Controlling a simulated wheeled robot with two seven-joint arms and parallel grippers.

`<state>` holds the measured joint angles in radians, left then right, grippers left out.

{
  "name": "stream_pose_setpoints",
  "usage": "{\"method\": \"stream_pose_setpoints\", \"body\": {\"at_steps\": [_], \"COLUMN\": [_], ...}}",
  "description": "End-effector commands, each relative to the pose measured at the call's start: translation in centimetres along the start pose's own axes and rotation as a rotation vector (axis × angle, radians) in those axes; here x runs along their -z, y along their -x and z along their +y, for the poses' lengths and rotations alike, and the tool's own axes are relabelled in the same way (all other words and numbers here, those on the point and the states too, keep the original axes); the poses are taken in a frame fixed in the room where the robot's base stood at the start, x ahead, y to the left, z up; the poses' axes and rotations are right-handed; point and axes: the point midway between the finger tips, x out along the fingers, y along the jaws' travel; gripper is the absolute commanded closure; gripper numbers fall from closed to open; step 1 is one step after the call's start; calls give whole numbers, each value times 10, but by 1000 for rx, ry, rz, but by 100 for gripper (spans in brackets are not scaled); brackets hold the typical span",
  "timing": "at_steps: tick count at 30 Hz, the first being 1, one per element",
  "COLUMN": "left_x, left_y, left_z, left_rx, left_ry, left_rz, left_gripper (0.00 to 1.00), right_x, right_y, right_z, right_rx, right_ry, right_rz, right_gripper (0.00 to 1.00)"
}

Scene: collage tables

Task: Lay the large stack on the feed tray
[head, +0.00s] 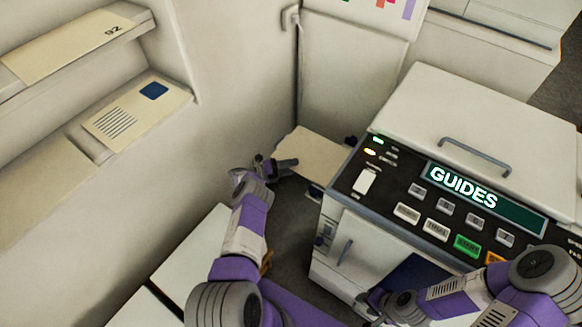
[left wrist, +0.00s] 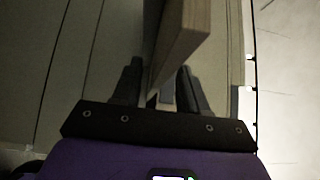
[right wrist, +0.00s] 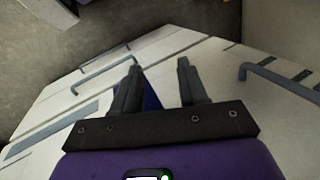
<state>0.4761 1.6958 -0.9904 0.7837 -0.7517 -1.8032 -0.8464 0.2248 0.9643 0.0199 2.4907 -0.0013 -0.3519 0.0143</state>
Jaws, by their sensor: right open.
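The large stack (head: 316,153), a flat cream slab, is beside the left side of the copier-like machine. In the left wrist view the stack (left wrist: 183,35) shows edge-on between my left gripper's fingers (left wrist: 160,82). My left gripper (head: 290,163) is at the stack's left end and appears shut on it. A pale strip under the stack may be the feed tray (head: 316,189); the stack mostly hides it, and I cannot tell whether they touch. My right gripper (right wrist: 158,65) is open and empty by the machine's front; in the head view it (head: 370,302) is low at the right.
The machine (head: 338,225) has a button panel, a screen reading GUIDES and a handled lid (head: 480,115). Shelves (head: 60,160) with a printed stack (head: 125,115) line the left wall. A white table (head: 195,260) is at lower left. Dark floor shows between.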

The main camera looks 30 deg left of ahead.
Motion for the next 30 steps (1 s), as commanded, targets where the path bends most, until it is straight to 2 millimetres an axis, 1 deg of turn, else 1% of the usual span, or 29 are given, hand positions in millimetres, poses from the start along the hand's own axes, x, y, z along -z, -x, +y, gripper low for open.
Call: {"method": "stream_pose_setpoints", "body": {"at_steps": [7, 9, 11, 18, 21, 24, 30], "left_x": [0, 0, 0, -1, 0, 0, 0], "left_y": [1, 4, 10, 51, 64, 72, 76], "left_z": [2, 2, 1, 0, 0, 0, 0], "left_rx": [-4, -4, -4, -2, -1, -1, -1], "left_ry": [3, 3, 2, 1, 1, 0, 0], "left_rz": [-1, -2, -3, -4, -2, -1, 1], "left_gripper": [57, 57, 57, 57, 57, 57, 57], "right_x": [0, 0, 0, 0, 0, 0, 0], "right_y": [0, 0, 1, 4, 4, 4, 4], "right_z": [0, 0, 0, -2, -2, -2, -2], "right_rx": [0, 0, 0, 0, 0, 0, 0], "right_ry": [0, 0, 0, 0, 0, 0, 0], "right_rz": [0, 0, 0, 0, 0, 0, 0], "right_gripper": [57, 57, 57, 57, 57, 57, 57]}}
